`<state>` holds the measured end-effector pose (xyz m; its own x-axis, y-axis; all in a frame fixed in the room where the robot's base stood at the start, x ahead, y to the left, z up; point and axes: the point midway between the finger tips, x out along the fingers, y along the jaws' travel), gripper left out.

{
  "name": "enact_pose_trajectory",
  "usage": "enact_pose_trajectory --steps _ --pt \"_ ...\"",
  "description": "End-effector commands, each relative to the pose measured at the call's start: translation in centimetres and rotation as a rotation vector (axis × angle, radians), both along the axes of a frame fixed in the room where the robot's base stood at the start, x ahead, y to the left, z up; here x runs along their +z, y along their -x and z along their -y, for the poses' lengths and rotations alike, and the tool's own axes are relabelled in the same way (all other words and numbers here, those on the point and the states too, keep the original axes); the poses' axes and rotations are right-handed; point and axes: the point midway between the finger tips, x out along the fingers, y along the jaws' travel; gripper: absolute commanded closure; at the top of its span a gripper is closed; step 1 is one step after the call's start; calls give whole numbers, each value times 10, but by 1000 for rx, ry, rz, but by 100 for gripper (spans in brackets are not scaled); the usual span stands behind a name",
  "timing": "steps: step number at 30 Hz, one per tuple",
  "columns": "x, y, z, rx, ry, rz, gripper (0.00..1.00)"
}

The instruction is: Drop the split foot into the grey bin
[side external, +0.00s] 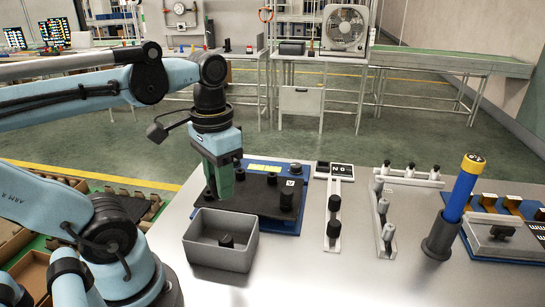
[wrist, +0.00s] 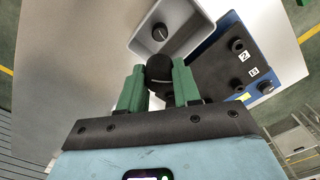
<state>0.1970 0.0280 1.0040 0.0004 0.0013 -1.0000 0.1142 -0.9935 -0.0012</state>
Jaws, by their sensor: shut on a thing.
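The grey bin (side external: 221,258) stands on the table in front of the blue-edged board; it also shows at the top of the wrist view (wrist: 142,42). One black foot (side external: 226,241) lies inside it, and the same foot shows in the wrist view (wrist: 161,32). My gripper (side external: 220,182) is above the bin's back edge. In the wrist view its green fingers (wrist: 159,85) are shut on a black foot (wrist: 159,68), just short of the bin's near wall. A split in the held foot cannot be made out.
The blue-edged board with a black top (side external: 262,196) and several black feet stands behind the bin. To the right are a white strip with black knobs (side external: 334,220), grey posts (side external: 386,232) and a tall blue-yellow cylinder (side external: 460,190) in a dark holder.

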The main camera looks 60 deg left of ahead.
Motion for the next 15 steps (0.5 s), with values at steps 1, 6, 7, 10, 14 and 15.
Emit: enact_pose_trajectory --steps 1,6,7,10,14,15 --pt "-3 0 0 0 0 0 100" --pt "-21 0 0 0 0 0 100" --pt "-25 0 0 0 0 0 100" --pt "-36 -1 0 0 1 0 100" --pt "-47 -1 0 -1 1 0 100" --pt "-50 -1 0 -1 1 0 100"
